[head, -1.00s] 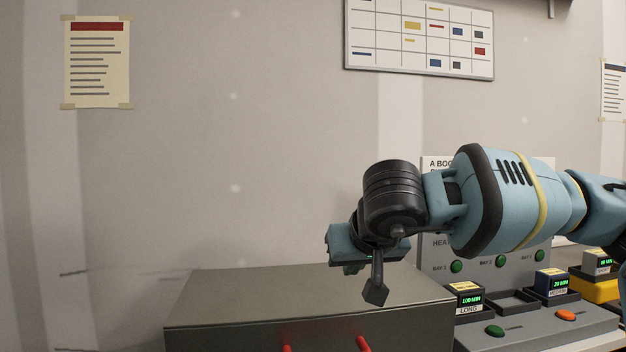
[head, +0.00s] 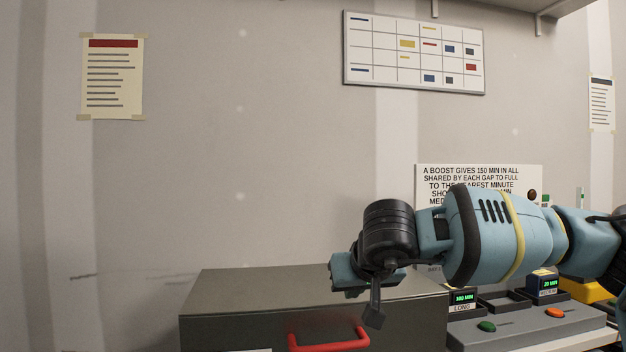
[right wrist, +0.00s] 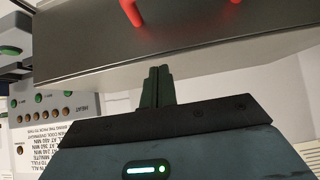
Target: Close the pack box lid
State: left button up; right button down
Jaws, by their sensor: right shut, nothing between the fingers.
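The dark grey pack box (head: 235,334) stands low in the middle of the head view, with a red handle (head: 330,341) on its front. Its lid (head: 270,288) looks flat and level on top; I cannot see a gap under it. The box with its red handle (right wrist: 133,12) also fills the top of the right wrist view. My right gripper (head: 374,312) hangs in front of the lid's right part in the head view. Its fingers show shut and empty in the right wrist view (right wrist: 158,72), pointing at the box; contact cannot be told. My left gripper is out of view.
Right of the box is a grey charging station with a green button (head: 487,326), an orange button (head: 555,312) and timer blocks (head: 463,299). A sign (head: 470,175) stands behind my right arm.

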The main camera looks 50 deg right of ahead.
dwell(0.3)
notch_tip(320, 180, up, 4)
jog(key=p, duration=0.3)
jog(key=s+a+f+b, duration=0.1)
jog(key=s+a+f, duration=0.2)
jog(key=s+a, duration=0.3)
jog(key=shift+s+f+b, duration=0.2)
jog(key=shift+s+b, duration=0.1)
jog(key=shift+s, duration=0.3)
